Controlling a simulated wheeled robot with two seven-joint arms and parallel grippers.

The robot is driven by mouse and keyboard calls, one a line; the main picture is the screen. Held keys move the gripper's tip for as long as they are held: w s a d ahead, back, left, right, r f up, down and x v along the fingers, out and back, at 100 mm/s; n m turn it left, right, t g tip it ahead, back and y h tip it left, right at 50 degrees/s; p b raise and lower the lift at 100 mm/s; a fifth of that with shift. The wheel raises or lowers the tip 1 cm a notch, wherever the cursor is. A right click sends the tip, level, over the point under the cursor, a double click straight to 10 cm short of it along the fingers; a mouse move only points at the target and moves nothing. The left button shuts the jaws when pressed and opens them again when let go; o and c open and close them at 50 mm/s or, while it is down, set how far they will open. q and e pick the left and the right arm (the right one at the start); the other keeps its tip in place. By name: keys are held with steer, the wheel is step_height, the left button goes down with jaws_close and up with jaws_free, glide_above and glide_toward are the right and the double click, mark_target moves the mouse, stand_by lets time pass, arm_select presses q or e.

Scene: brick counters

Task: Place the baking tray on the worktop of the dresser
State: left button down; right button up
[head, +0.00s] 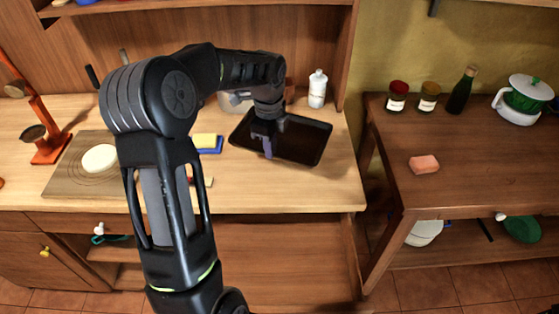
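The dark rectangular baking tray (305,140) is on or just above the light wooden worktop (300,192) of the dresser, towards its right end; I cannot tell if it touches the wood. It looks roughly level and empty. My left arm reaches over from the front, and my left gripper (266,146) points down at the tray's near-left edge. The fingers overlap that edge, and part of the tray is hidden behind the gripper and wrist. I cannot tell whether the fingers are closed on the rim. My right gripper is not in view.
A white bottle (317,89) stands behind the tray. A yellow-and-blue sponge (208,142) lies left of it. A board (75,172) with dough (99,158) and an orange scale (45,140) are further left. A separate table (460,193) with jars stands right, across a gap.

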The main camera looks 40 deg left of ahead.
arm_select(q)
glide_above(271, 181)
step_height(271, 181, down, 5)
steer(key=shift+r, duration=0.1)
step_height(271, 181, down, 5)
steer(key=b, duration=0.3)
stand_by(0.4)
steer(key=c, duration=2.1)
jaws_free()
steer(key=shift+f, duration=0.2)
steer(key=o, duration=0.4)
